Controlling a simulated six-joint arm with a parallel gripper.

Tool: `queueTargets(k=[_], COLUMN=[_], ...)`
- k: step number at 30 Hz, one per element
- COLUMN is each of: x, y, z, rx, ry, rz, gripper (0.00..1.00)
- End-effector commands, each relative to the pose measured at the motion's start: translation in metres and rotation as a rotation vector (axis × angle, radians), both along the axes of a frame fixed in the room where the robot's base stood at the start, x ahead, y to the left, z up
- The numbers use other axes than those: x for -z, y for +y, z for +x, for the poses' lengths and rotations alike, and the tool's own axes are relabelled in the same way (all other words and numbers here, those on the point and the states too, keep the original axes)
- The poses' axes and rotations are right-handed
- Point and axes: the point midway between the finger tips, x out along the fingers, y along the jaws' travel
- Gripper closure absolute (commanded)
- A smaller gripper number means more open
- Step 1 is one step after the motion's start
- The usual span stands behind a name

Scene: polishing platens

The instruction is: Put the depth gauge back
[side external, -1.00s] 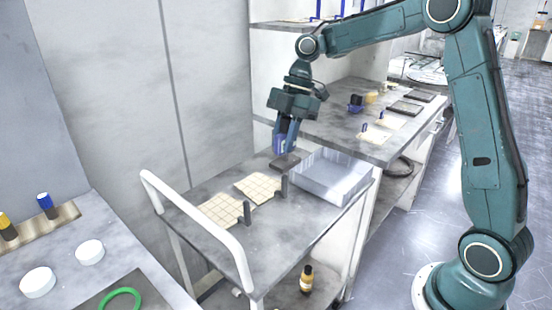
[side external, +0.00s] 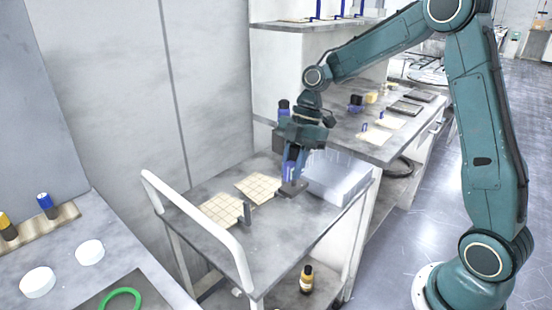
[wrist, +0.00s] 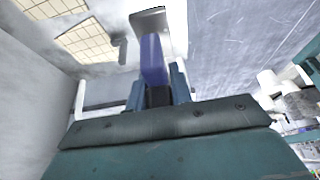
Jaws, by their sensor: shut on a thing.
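The depth gauge has a blue-purple upright body (wrist: 153,60) and a flat dark grey base (side external: 293,189). My gripper (side external: 291,166) points down over the cart and is shut on the body. The base hangs below the fingers, in front of the clear bin; I cannot tell whether it touches anything. In the wrist view the purple body stands out beyond the fingers (wrist: 157,95), with the grey base (wrist: 148,17) at its far end. A short dark post (side external: 246,213) stands on the cart to the left. A second post is hidden behind the gauge and gripper.
The cart top (side external: 260,235) is clear at the front. Two gridded tan pads (side external: 223,210) lie at its left, and a translucent bin (side external: 338,182) stands close on the right. A white rail (side external: 205,225) runs along the left edge. A bench (side external: 365,145) stands behind.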

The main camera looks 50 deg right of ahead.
Motion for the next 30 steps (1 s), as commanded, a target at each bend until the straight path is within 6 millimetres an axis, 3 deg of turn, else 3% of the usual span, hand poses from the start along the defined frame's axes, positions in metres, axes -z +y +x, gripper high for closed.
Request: queueTargets(k=[13,26,30], x=[0.08,0.095,0.108], y=[0.0,0.0,0.0], z=[-0.001,0.0,0.0], rx=[-0.002,-0.001,-0.001], ry=[0.002,0.0,0.002], rz=[0.001,0.001,0.001], gripper=[1.0,1.0,1.0])
